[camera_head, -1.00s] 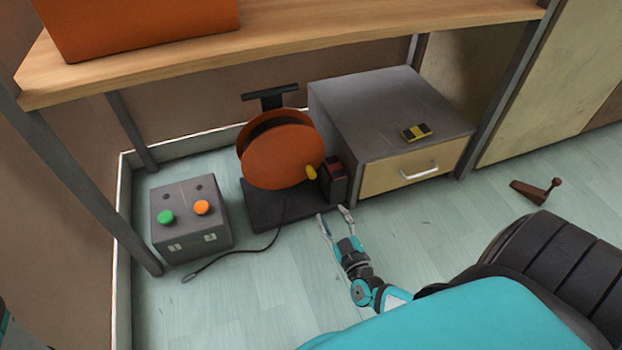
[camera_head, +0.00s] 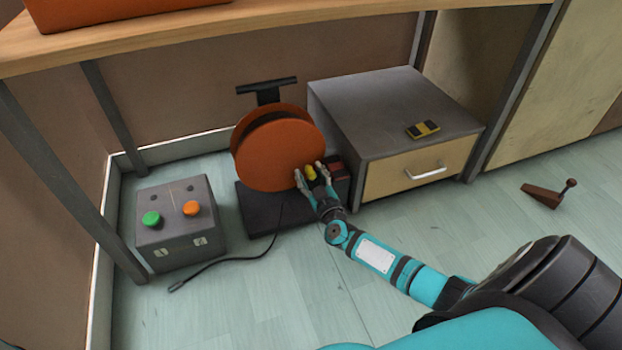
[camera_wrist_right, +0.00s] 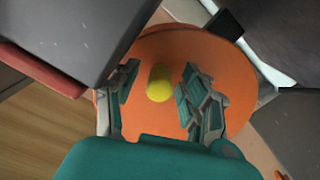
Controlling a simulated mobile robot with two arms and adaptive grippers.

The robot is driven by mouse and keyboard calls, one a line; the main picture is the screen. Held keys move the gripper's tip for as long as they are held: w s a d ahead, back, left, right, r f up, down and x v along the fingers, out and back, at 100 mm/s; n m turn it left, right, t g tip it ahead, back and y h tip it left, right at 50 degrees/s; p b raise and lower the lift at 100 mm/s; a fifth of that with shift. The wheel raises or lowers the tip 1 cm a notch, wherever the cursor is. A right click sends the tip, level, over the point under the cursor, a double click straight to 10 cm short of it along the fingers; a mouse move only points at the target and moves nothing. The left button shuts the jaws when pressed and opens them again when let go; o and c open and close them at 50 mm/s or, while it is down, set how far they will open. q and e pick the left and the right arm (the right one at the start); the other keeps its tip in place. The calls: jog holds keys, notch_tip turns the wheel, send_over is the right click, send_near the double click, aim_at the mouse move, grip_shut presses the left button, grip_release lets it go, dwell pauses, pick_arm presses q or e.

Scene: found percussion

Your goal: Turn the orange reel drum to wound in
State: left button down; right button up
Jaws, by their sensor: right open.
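The orange reel drum (camera_head: 282,152) stands on a dark base (camera_head: 262,215) under the bench, with a black handle bar (camera_head: 267,86) above it. A yellow knob (camera_head: 311,172) sticks out near the lower right of its face. My right gripper (camera_head: 313,174) is open, with its fingers on either side of the knob. In the right wrist view the knob (camera_wrist_right: 160,83) stands between the open fingers (camera_wrist_right: 157,92), with gaps visible on both sides, in front of the orange face (camera_wrist_right: 190,50). A black cable (camera_head: 235,262) runs from the reel onto the floor. My left gripper is not in view.
A grey box (camera_head: 180,220) with green and orange buttons stands left of the reel. A grey cabinet (camera_head: 385,105) with a wooden drawer stands close on the right, with a yellow-black block (camera_head: 423,130) on top. The front floor is mostly clear.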

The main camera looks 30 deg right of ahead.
jog(key=shift+w, duration=0.1)
grip_shut()
dwell(0.3)
